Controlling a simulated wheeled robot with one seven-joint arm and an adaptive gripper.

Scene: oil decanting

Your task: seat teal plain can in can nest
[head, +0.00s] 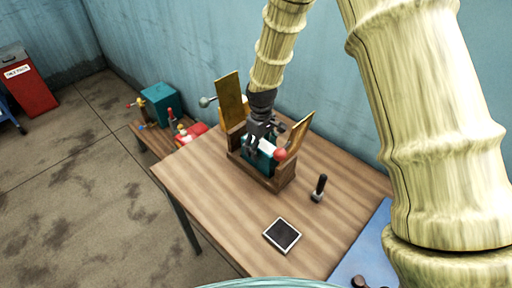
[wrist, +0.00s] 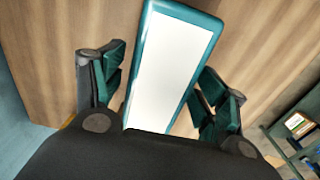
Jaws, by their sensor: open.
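The teal can (head: 258,161) is inside the wooden can nest (head: 272,183) on the table in the head view, mostly hidden by my gripper and the nest wall. Whether it sits fully on the nest floor cannot be seen. In the wrist view, a teal can (wrist: 149,15) with a blank white face fills the middle. My gripper (head: 263,145) is over the nest, pointing down. Its fingers (wrist: 165,70) are open, one on each side of the can, with a gap at least on the left.
Tall wooden flaps (head: 231,98) rise from the nest, one beside a red knob (head: 281,154). A dark-handled tool (head: 319,188) and a dark square pad (head: 282,235) lie on the table (head: 215,195). Another teal box (head: 160,104) stands on a low bench behind left.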

